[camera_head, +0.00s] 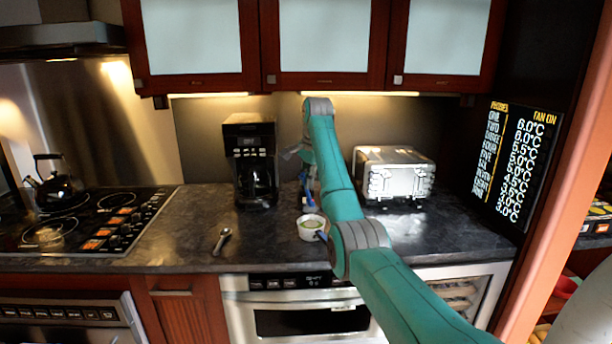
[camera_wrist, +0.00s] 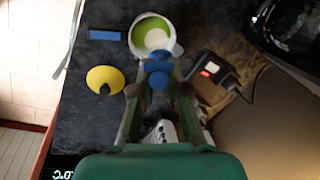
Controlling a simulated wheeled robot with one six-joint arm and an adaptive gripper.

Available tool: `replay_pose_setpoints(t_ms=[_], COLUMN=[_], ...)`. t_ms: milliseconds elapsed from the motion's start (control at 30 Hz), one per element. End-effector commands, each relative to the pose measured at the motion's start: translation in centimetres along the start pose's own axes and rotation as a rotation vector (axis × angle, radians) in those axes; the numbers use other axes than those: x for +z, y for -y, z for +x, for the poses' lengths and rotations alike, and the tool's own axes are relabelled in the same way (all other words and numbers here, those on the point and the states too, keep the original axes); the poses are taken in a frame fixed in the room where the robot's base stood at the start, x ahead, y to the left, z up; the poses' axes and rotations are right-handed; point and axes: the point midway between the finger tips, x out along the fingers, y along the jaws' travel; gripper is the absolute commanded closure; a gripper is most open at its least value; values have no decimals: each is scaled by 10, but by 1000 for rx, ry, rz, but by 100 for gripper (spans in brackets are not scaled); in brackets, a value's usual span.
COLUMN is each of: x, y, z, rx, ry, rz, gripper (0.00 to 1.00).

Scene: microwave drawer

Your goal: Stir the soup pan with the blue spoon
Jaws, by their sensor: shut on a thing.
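The soup pan (camera_head: 312,227) is a small white round vessel on the dark counter. Its green contents show in the wrist view (camera_wrist: 153,34). My gripper (camera_wrist: 158,90) is shut on the blue spoon (camera_wrist: 158,76), whose blue part shows between the fingers and reaches to the pan's near rim. In the head view the blue spoon (camera_head: 309,197) hangs below my gripper, just behind the pan. I cannot tell whether its tip is in the soup. My arm partly hides the area right of the pan.
A coffee maker (camera_head: 252,160) stands left of the arm, a silver toaster (camera_head: 394,174) right. A metal utensil (camera_head: 222,240) lies on the counter's front left. A yellow round object (camera_wrist: 105,78) and a blue block (camera_wrist: 105,35) lie near the pan. A kettle (camera_head: 55,186) sits on the stove.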

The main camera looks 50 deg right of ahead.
Motion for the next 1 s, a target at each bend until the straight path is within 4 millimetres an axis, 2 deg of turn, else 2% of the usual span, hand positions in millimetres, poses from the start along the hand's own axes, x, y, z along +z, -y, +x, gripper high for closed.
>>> replay_pose_setpoints(t_ms=[400,1000], x=[-1,1], y=[-13,-16], z=[27,67], rx=[0,1], ry=[-1,1], rz=[5,-3], gripper=[100,100])
